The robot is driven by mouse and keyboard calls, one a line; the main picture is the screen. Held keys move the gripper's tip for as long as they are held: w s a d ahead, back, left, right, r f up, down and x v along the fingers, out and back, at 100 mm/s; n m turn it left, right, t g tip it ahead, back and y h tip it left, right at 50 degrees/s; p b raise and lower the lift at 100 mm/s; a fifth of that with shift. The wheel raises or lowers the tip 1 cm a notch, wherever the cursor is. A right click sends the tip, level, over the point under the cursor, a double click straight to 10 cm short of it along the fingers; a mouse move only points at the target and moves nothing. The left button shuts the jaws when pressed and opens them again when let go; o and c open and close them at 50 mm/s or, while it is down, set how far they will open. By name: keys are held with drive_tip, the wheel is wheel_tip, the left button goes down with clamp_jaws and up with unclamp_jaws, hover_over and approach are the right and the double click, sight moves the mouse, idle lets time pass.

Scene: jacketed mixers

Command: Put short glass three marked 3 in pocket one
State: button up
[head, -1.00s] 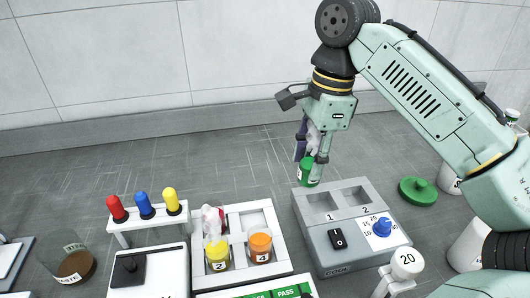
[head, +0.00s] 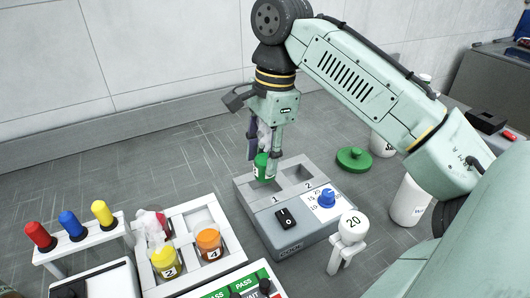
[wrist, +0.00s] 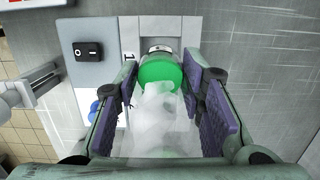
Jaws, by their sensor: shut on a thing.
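My gripper (head: 264,152) is shut on a short glass with green contents (head: 262,168), held upright. A white label shows on the glass, but I cannot read its number in the head view. The glass is at the back edge of pocket one (head: 259,192), the left recess of the grey cooker-like block (head: 303,238); its base seems to be above the pocket. In the wrist view, the green glass (wrist: 160,70) sits between the two purple-padded fingers, with a blurred whitish clear shape nearer the camera. The pocket floor is mostly hidden there.
Pocket two (head: 298,172) is empty. The block carries a black switch (head: 285,218) and a blue dial (head: 327,197). A white rack (head: 172,222) at left holds glasses 2 (head: 166,263) and 4 (head: 209,244). A green lid (head: 354,159) lies right of the block.

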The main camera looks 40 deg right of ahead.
drive_tip(key=shift+f+b, duration=1.2)
drive_tip(key=shift+f, duration=1.35)
drive_tip(key=o, duration=1.3)
drive_tip(key=shift+o, duration=0.3)
drive_tip(key=o, duration=0.4)
drive_tip(key=shift+r, duration=0.15)
drive_tip(key=shift+r+p, duration=2.8)
drive_tip(key=shift+r, duration=0.05)
